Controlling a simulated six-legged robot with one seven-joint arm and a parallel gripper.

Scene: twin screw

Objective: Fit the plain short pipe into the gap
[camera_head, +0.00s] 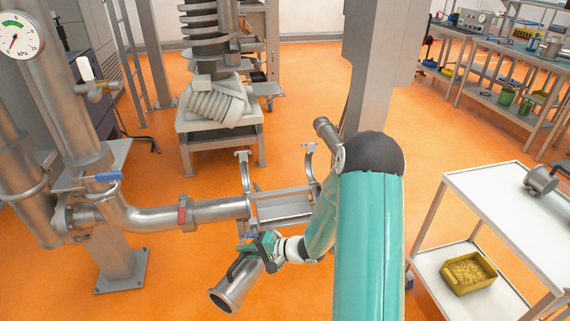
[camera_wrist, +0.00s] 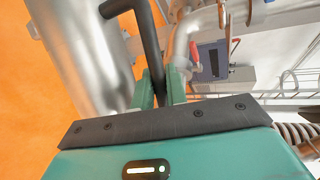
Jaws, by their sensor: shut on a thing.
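The plain short pipe (camera_head: 232,287) is steel with a flanged open end and a black bar handle (camera_wrist: 150,40). My gripper (camera_head: 256,247) is shut on that handle. The pipe hangs tilted below and in front of the pipe line, apart from it; its body fills the left of the wrist view (camera_wrist: 80,50). My green fingers (camera_wrist: 160,92) close around the handle there. The gap, with a grey cradle (camera_head: 285,206) in it, lies right of the fixed pipe's end (camera_head: 225,209). Open clamps stand at its left (camera_head: 244,170) and right (camera_head: 309,162). My arm hides part of the right side.
A white cart (camera_head: 500,205) at right carries a short metal fitting (camera_head: 541,180) on top and a yellow bin (camera_head: 468,273) below. A grey column (camera_head: 375,70) stands behind my arm. A screw machine (camera_head: 215,100) stands behind the gap. Orange floor lies clear in front.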

